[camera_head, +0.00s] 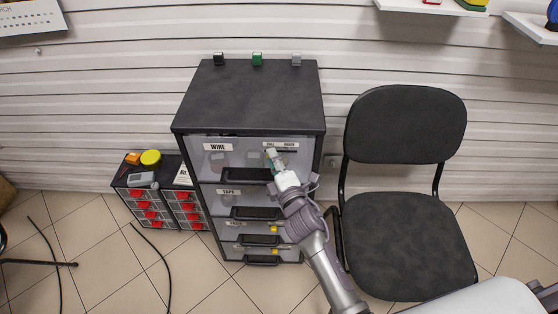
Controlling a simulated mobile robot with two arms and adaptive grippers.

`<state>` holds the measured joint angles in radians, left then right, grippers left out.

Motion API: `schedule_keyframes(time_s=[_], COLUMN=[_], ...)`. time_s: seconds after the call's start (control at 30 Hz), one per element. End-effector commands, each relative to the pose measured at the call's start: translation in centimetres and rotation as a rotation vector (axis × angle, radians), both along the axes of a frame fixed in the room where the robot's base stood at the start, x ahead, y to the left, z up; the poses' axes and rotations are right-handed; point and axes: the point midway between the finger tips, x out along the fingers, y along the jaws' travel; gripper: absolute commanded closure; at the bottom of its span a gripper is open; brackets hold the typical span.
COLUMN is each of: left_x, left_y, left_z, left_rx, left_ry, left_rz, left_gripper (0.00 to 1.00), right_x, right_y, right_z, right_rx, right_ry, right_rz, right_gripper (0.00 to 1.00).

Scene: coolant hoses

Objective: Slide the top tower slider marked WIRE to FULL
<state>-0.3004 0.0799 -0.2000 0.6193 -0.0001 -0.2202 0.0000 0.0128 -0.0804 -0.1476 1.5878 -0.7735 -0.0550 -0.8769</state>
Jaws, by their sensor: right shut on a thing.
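The drawer tower (250,95) stands against the slatted wall. Its top drawer carries a WIRE label (218,147) at left and a small slider plate (281,145) at right, whose left word appears to be FULL; the right word is too small to read surely. A dark slider track (288,152) shows under the right word. My right gripper (273,158) is at the track's left part, below the left word, shut on the WIRE slider, which its fingers mostly hide. My left gripper is out of view.
A black chair (408,235) stands close on the right. A low cabinet with red-fronted drawers (148,205) stands at left. Dark hoses (158,262) lie on the tiled floor.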

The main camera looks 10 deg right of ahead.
Motion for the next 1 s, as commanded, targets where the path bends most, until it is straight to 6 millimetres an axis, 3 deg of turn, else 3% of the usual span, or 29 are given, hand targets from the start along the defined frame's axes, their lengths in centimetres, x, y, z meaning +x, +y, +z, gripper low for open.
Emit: schedule_keyframes(time_s=[0.07, 0.1, 0.23, 0.63, 1.0], left_x=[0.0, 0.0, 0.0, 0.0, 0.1], left_y=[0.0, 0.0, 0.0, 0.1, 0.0], left_z=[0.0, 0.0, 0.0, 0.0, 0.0], left_rx=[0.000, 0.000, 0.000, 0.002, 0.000], left_ry=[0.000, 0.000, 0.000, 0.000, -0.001], left_rz=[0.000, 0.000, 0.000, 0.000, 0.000], left_gripper=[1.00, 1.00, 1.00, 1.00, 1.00], right_x=[0.0, 0.0, 0.0, -0.9, -8.2], right_y=[0.2, 0.2, 0.2, 0.0, -0.8], right_z=[0.0, 0.0, 0.0, -0.1, -0.2], right_rx=[0.002, 0.003, 0.002, 0.001, 0.002], right_ry=[-0.001, -0.001, -0.001, 0.001, 0.003], right_rz=[0.005, 0.005, 0.004, 0.003, 0.003], right_gripper=[1.00, 0.72, 0.52, 0.52, 0.52])
